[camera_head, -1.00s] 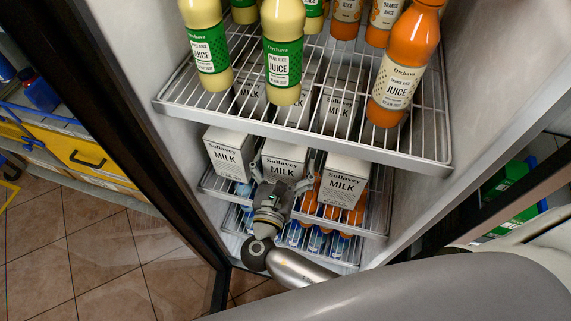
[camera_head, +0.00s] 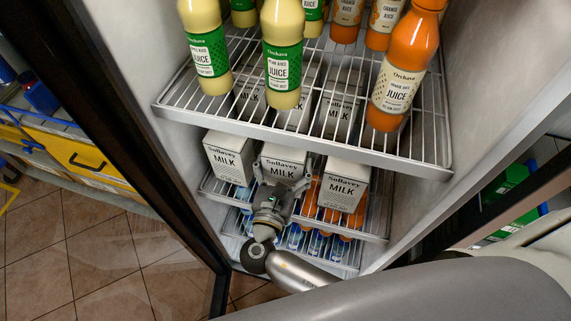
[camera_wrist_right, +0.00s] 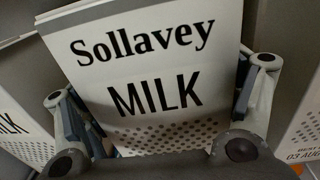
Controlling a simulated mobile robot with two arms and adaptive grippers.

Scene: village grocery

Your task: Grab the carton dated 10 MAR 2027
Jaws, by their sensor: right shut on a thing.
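Three white Sollavey milk cartons stand in the front row of the middle shelf: a left one (camera_head: 230,160), a middle one (camera_head: 285,161) and a right one (camera_head: 342,186). My right gripper (camera_head: 282,180) is shut on the middle carton, with one finger on each side. This carton (camera_wrist_right: 150,75) fills the right wrist view, upright on the shelf as far as I can tell; its date is hidden below the frame. The right carton (camera_wrist_right: 303,125) shows part of a date, "03 AUG", in that view. The left carton's date is not readable. My left gripper is not in view.
The upper wire shelf (camera_head: 300,135) holds yellow and orange juice bottles (camera_head: 402,75) and overhangs the cartons closely. More milk cartons stand behind. A lower shelf holds blue-labelled bottles. Cooler walls and a dark door frame (camera_head: 130,150) bound the sides.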

